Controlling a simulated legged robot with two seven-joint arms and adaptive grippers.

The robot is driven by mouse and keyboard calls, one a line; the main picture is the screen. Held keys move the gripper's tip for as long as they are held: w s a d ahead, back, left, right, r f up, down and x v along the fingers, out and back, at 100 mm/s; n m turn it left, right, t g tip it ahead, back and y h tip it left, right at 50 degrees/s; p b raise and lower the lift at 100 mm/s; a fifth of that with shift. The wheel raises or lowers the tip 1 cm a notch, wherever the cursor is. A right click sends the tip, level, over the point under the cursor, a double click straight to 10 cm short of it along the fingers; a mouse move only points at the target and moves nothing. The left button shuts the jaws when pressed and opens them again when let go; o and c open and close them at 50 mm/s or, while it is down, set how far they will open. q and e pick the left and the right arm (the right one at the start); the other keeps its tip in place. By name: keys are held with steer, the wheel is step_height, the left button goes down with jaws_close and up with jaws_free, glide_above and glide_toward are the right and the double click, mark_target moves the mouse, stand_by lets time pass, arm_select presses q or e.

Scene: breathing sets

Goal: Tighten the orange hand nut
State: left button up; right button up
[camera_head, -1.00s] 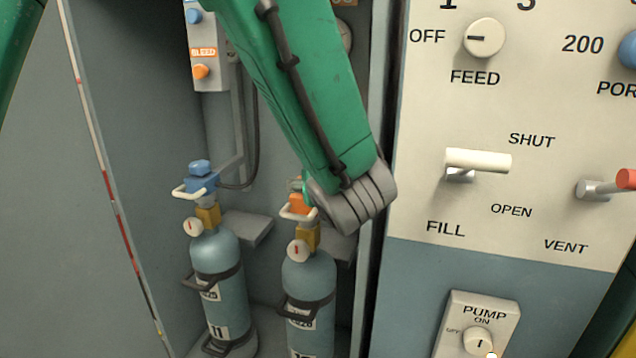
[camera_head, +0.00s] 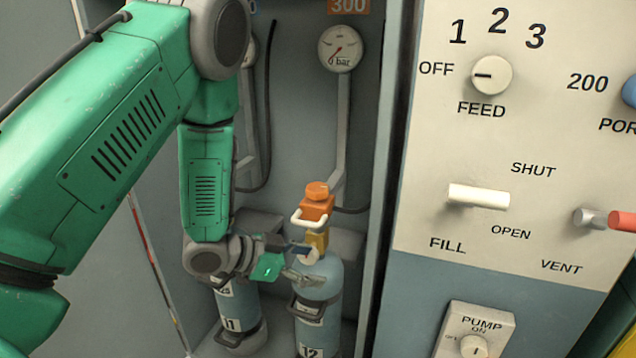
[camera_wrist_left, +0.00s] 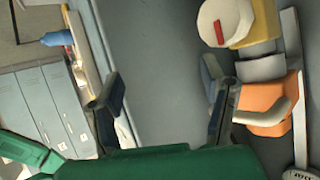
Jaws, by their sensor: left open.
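The orange hand nut (camera_head: 317,190) sits on top of an orange connector (camera_head: 314,210) with a white handle, above the brass valve of cylinder 12 (camera_head: 318,285). My left gripper (camera_head: 306,264) is open, low and left of the connector, beside the valve and the cylinder's shoulder. Nothing shows held in it. In the left wrist view its two fingers (camera_wrist_left: 160,88) stand apart, with the orange connector (camera_wrist_left: 264,104) outside them to the right, partly behind the right finger. My right gripper is not in view.
Cylinder 11 (camera_head: 238,305) stands to the left, its top hidden by my arm. A gauge (camera_head: 340,48) and pipe are on the back wall above. The control panel (camera_head: 420,150) with knobs and levers borders the right. Lockers (camera_wrist_left: 40,110) show in the left wrist view.

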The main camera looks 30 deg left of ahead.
arm_select(q)
steer(key=a+r+n+t, duration=0.3)
steer(key=a+r+t, duration=0.1)
steer(key=a, duration=0.2)
steer(key=n+t+p, duration=0.1)
steer(key=t+p, duration=0.1)
steer(key=t, duration=0.1)
glide_toward(307, 193)
steer(key=shift+y, duration=0.4)
steer(key=b+x, duration=0.1)
steer(key=x, duration=0.3)
steer(key=b+x, duration=0.1)
steer(key=x, duration=0.3)
steer(key=b+x, duration=0.1)
steer(key=x, duration=0.3)
steer(key=shift+w+d+b, duration=0.25)
steer(key=shift+d+b, duration=0.05)
steer(key=shift+d, duration=0.15)
steer(key=c, duration=1.2)
